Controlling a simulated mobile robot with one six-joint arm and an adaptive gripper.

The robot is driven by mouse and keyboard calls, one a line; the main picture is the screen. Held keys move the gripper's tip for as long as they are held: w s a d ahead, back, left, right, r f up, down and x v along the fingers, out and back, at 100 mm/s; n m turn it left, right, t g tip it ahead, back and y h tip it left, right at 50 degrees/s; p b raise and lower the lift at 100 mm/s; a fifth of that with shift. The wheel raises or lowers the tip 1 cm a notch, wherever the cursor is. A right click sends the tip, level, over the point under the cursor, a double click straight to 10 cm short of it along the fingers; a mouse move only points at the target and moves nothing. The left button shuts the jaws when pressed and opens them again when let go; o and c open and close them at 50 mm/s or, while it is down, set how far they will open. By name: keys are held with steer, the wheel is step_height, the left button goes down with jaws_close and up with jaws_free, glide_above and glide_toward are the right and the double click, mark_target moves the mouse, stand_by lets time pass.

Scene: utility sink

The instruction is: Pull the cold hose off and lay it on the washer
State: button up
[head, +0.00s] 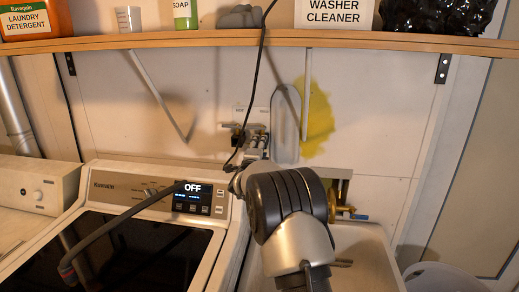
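A dark grey hose (115,220) crosses the top of the washer (225,222), from near the control panel to the left, where its end shows bluish and reddish bands. I cannot tell whether it is the cold hose or whether it is joined to anything at its upper end.
A grey loop (286,125) is against the wall by a yellow stain. A utility sink (365,255) with a brass valve (350,211) is right.

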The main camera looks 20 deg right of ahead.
steer(key=shift+c, duration=0.4)
jaws_close()
stand_by(0.4)
steer(key=shift+a+f, duration=0.1)
steer(key=shift+s+b, duration=0.2)
steer(key=shift+b, duration=0.15)
steer(key=shift+b+v, duration=1.25)
steer(key=shift+v, duration=1.55)
